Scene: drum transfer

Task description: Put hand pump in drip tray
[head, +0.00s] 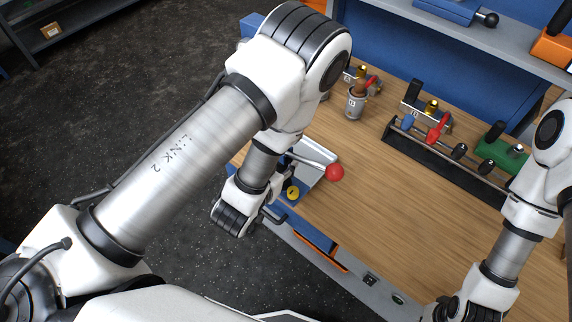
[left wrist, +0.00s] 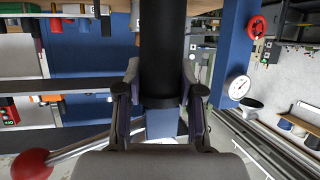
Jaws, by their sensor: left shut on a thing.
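The hand pump shows in the head view as a metal lever with a red ball knob (head: 335,172), partly hidden behind my left arm. In the left wrist view the red knob (left wrist: 30,165) and its rod are at lower left. My left gripper (head: 273,212) is near the table's front left edge, largely hidden there. In the left wrist view its fingers (left wrist: 160,96) are shut on both sides of an upright black cylinder (left wrist: 162,45), seemingly the pump's body. A light grey metal tray (head: 319,152), seemingly the drip tray, lies beside the lever; contact is unclear. My right gripper (head: 441,309) is partly cut off at the bottom.
A black rack (head: 440,166) with several coloured handles stands at the back of the wooden table (head: 390,225). A metal cup (head: 355,104) with tools stands left of it. A yellow round part (head: 293,192) shows near my left gripper. The table's middle is clear.

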